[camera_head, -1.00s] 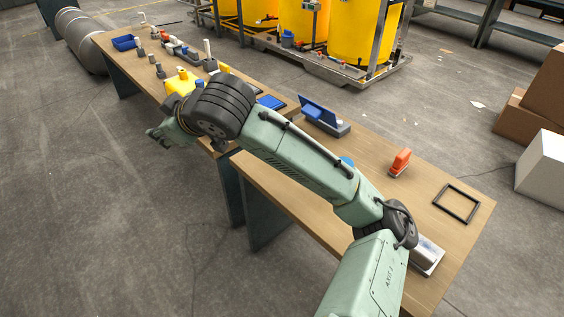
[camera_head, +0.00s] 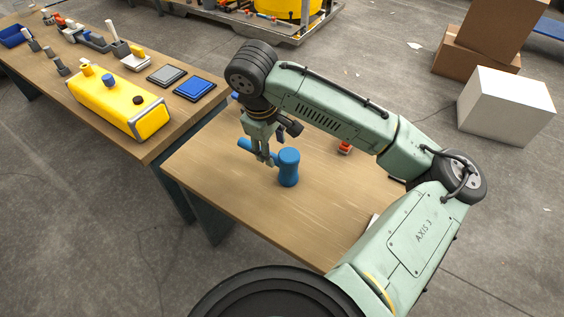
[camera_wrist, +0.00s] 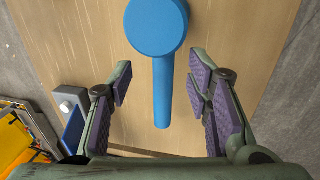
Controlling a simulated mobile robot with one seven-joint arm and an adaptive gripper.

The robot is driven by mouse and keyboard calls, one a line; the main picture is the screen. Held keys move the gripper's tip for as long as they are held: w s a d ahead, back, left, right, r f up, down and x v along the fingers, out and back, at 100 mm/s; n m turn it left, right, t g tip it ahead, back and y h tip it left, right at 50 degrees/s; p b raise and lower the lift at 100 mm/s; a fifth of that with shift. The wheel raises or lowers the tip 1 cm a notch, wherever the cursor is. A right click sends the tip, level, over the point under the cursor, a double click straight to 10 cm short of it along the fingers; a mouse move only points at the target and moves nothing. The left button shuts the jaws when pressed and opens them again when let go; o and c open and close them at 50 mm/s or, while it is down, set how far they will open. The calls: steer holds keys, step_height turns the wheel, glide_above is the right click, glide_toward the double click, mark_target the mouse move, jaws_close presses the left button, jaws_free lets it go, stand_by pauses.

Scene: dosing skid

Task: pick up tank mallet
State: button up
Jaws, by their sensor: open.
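The tank mallet (camera_head: 288,168) is blue, with a thick cylindrical head and a thin handle, and lies on the wooden bench (camera_head: 230,200). In the wrist view the round end of its head (camera_wrist: 156,25) is at the top and its handle (camera_wrist: 162,95) points down between my fingers. My gripper (camera_head: 264,160) is open above the handle, just left of the head in the head view. In the wrist view my gripper (camera_wrist: 160,95) has one finger on each side of the handle, with gaps on both sides. Contact with the handle is not visible.
A yellow tank (camera_head: 118,103) stands on the neighbouring bench at left, near grey and blue square pads (camera_head: 195,88). A small red object (camera_head: 345,147) is partly behind my arm. The bench front-left of the mallet is clear. Boxes (camera_head: 505,105) stand on the floor.

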steer(key=shift+w+d+f, duration=0.1)
steer(key=shift+w+f, duration=0.1)
steer(key=shift+f, duration=1.3)
steer(key=shift+w+d+f, duration=0.1)
steer(key=shift+w+f, duration=0.05)
steer(key=shift+f, duration=1.35)
steer(key=shift+c, duration=0.5)
jaws_close()
